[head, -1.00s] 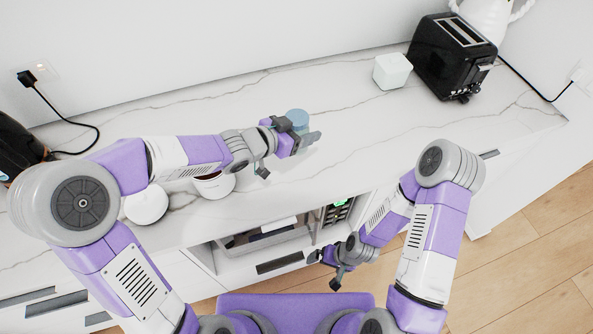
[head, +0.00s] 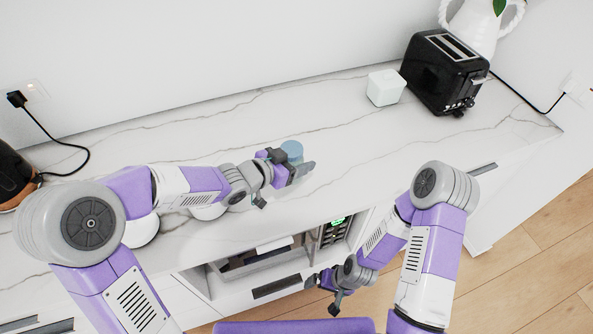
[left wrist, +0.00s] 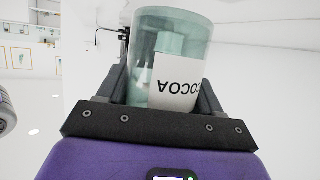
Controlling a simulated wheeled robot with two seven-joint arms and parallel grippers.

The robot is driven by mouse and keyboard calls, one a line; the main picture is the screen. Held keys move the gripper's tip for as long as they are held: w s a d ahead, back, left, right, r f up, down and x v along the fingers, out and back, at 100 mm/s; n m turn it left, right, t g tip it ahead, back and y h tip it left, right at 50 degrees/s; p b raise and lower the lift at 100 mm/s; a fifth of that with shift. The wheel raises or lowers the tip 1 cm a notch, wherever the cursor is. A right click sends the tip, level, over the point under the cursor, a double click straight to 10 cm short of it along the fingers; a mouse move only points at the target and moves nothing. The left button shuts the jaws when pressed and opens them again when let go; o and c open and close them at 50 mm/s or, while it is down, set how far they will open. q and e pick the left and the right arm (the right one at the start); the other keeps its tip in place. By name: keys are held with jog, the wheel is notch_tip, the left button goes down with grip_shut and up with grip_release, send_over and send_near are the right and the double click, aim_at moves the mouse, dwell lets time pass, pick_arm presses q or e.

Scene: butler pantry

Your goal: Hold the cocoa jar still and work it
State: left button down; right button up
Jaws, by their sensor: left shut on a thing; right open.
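The cocoa jar (head: 292,149) is a bluish, see-through cylinder standing on the marble counter. In the left wrist view the jar (left wrist: 172,50) fills the space between the fingers, with its white COCOA label upside down. My left gripper (head: 293,168) is shut on the jar, which it partly hides in the head view. My right gripper (head: 325,285) is open and empty, low in front of the counter, well away from the jar.
A white cube-like box (head: 385,88) and a black toaster (head: 444,72) stand at the back right, with a white jug (head: 478,22) behind. White rounded dishes (head: 140,231) sit under my left arm. An open compartment (head: 262,262) lies below the counter. Counter right of the jar is clear.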

pick_arm(q)
notch_tip(320, 180, down, 5)
jog(key=shift+b, duration=1.1)
jog(key=shift+r, duration=0.1)
jog(key=shift+c, duration=0.8)
grip_release()
jog(key=shift+f, duration=0.2)
jog(key=shift+r, duration=0.2)
jog(key=p+v, duration=0.4)
jog(key=v, duration=0.8)
